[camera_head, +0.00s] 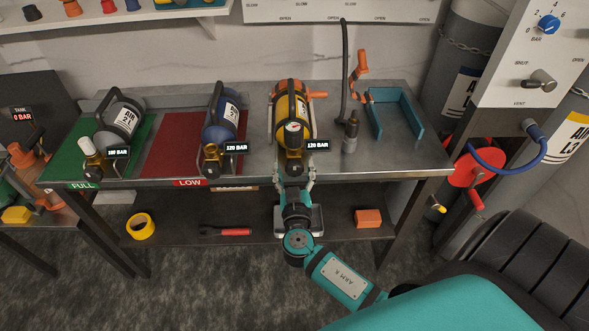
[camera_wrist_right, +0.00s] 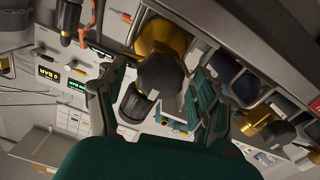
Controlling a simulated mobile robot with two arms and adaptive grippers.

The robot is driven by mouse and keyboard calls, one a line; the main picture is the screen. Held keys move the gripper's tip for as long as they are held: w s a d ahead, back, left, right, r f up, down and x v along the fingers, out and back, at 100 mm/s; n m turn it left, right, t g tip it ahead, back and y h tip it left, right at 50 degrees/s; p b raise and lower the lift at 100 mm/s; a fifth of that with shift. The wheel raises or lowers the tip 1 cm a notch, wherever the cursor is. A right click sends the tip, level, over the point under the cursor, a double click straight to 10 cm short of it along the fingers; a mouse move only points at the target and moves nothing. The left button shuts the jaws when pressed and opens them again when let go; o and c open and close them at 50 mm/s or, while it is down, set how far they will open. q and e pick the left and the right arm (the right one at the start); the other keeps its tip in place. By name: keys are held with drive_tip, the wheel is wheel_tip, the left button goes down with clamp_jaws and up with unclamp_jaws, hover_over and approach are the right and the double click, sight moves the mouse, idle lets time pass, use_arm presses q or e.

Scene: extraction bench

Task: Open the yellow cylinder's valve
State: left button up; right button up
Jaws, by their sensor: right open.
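The yellow cylinder (camera_head: 301,101) lies in a rack on the metal bench, with a gauge and a dark valve knob (camera_head: 294,169) at its near end. A label beside it reads 120 BAR. My right gripper (camera_head: 294,184) is at the bench's front edge, just in front of the knob. In the wrist view, the yellow cylinder (camera_wrist_right: 163,38) and its dark knob (camera_wrist_right: 137,106) show between the spread fingers of my right gripper (camera_wrist_right: 155,85). I cannot tell whether a finger touches the knob. My left gripper is not in view.
A blue cylinder (camera_head: 220,122) on a red mat and a grey cylinder (camera_head: 122,118) on a green mat lie to the left. A black hose (camera_head: 344,70) stands to the right, near a teal holder (camera_head: 396,114). The lower shelf holds yellow tape (camera_head: 140,226) and an orange block (camera_head: 368,218).

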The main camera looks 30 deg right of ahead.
drive_tip(key=c, duration=1.2)
drive_tip(key=shift+f+n, duration=0.1)
drive_tip(key=shift+n, duration=0.2)
